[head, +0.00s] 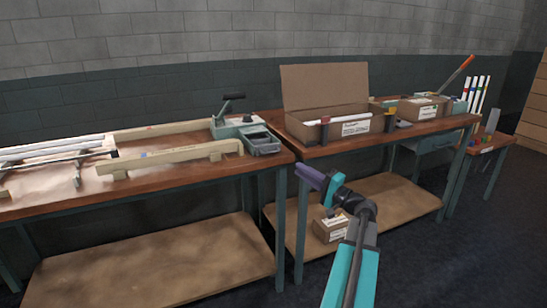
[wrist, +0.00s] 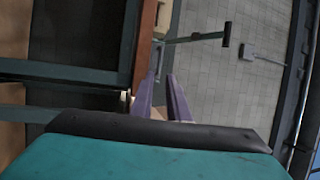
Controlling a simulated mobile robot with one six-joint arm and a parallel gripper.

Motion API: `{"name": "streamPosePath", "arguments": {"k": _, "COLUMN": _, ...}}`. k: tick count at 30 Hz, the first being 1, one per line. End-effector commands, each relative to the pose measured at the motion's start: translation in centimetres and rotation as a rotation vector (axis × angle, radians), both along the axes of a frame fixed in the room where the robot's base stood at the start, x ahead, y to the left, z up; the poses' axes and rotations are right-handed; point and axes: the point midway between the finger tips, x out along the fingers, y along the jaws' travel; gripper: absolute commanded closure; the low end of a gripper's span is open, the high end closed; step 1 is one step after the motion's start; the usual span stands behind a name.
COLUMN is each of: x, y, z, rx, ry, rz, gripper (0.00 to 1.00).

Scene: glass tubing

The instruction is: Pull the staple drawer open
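No drawer is labelled as the staple drawer in a way I can read. A grey-green drawer-like box (head: 433,142) hangs under the right bench in the head view. A grey open-topped tray (head: 262,144) sits at the front of the lever machine (head: 230,125) on the left bench. My gripper (head: 308,178) is in front of the gap between the benches, apart from both. In the wrist view its two purple fingers (wrist: 161,88) stand apart with nothing held between them. The machine's lever (wrist: 195,38) shows beyond the fingertips.
The right bench (head: 400,138) carries an open cardboard box (head: 300,130) and a smaller box (head: 420,107). A carton (head: 331,227) lies on its lower shelf, near my arm. Long wooden rails (head: 170,158) lie on the left bench. The floor in front is clear.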

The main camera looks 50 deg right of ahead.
Motion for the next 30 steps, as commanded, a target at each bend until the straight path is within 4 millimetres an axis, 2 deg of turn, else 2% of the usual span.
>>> {"name": "streamPosePath", "arguments": {"k": 8, "x": 0.4, "y": 0.1, "z": 0.0, "rx": 0.0, "ry": 0.001, "rz": 0.002, "gripper": 0.85}}
{"name": "streamPosePath", "arguments": {"k": 14, "x": 1.9, "y": 0.1, "z": 0.2, "rx": -0.001, "ry": 0.002, "rz": 0.004, "gripper": 0.85}}
{"name": "streamPosePath", "arguments": {"k": 30, "x": 9.3, "y": 0.2, "z": 1.6, "rx": -0.001, "ry": 0.002, "rz": 0.004, "gripper": 0.85}}
